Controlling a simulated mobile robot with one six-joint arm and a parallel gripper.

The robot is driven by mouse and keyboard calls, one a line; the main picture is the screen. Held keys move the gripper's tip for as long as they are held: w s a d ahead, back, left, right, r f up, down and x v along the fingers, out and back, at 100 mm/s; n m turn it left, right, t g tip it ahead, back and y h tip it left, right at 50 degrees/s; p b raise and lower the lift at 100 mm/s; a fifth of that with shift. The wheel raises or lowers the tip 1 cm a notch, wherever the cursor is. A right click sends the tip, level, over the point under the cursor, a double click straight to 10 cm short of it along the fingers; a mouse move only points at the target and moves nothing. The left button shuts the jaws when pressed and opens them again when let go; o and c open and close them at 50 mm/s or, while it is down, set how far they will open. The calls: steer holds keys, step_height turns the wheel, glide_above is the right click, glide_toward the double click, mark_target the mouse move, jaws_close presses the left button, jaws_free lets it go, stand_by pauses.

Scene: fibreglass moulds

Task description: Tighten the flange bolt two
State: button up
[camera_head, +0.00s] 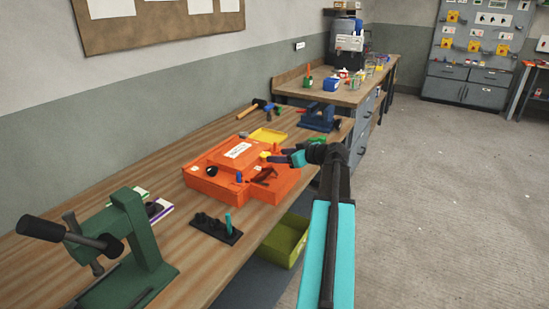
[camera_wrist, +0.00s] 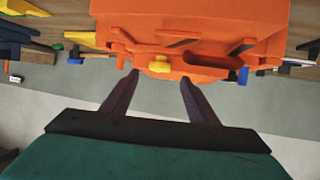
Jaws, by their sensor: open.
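An orange fibreglass mould (camera_head: 225,182) with a white label lies on the workbench, with coloured fittings on its flange. In the wrist view the mould (camera_wrist: 225,20) fills the upper middle. A yellow bolt-like piece (camera_wrist: 160,67) on its near edge appears between my fingertips in that view; contact cannot be told. My gripper (camera_wrist: 159,77) is open, fingers apart, at the mould's right side in the head view (camera_head: 274,157). No visible mark shows which bolt is number two.
A green press (camera_head: 135,245) stands at the front left. A dark rack (camera_head: 215,229) with a teal peg lies before the mould. A yellow tray (camera_head: 268,135), a hammer (camera_head: 255,106) and a blue vise (camera_head: 318,117) lie behind it. A green bin (camera_head: 287,240) sits below the bench edge.

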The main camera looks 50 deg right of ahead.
steer(key=b+v, duration=0.1)
steer(key=v, duration=0.7)
steer(key=p, duration=0.3)
steer(key=shift+s+r, duration=0.2)
steer(key=shift+r, duration=0.2)
steer(key=shift+p, duration=1.1)
steer(key=shift+f+p, duration=0.3)
steer(key=shift+w, duration=0.15)
steer(key=p+x, duration=0.3)
steer(key=x, duration=0.9)
steer(key=shift+w, duration=0.1)
steer(key=shift+w+f+p, duration=0.35)
steer(key=shift+w+f, duration=0.05)
steer(key=shift+w, duration=0.2)
